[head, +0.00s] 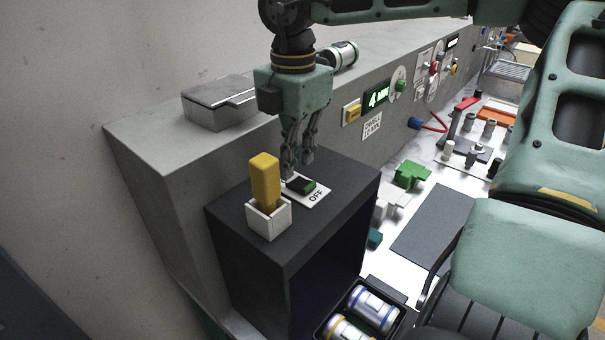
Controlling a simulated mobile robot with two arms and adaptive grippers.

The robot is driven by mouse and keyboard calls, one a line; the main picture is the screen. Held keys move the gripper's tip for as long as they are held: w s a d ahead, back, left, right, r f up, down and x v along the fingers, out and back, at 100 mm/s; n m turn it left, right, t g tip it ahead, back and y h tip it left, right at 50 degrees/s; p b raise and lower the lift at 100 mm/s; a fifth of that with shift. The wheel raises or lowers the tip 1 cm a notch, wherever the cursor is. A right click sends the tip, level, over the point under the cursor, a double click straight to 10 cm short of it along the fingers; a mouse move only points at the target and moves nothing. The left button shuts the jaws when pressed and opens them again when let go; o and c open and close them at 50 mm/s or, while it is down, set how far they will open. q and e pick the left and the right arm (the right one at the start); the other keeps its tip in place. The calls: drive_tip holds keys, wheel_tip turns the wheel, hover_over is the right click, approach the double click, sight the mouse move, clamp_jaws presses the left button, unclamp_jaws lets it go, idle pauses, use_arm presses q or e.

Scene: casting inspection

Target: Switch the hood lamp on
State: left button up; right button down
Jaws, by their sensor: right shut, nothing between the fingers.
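The dark hood (345,175) is a box with an open front, and its inside looks dark. On its top lies a white switch plate (319,197) with a black and green rocker (303,185) and the printed word OFF. My right gripper (298,168) points down, shut and empty, with its fingertips right at the far left end of the rocker. I cannot tell whether they touch it. No lamp is visible inside the hood. My left gripper is not in view.
A yellow block (265,182) stands upright in a white holder (268,219) beside the switch. A grey metal box (213,108) and a cylinder (344,54) sit on the ledge behind. A black tray (324,334) with cylinders stands in front. My arm fills the right side.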

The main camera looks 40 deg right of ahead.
sight(295, 181)
drive_tip(key=shift+r+p, duration=1.15)
drive_tip(key=shift+r, duration=1.2)
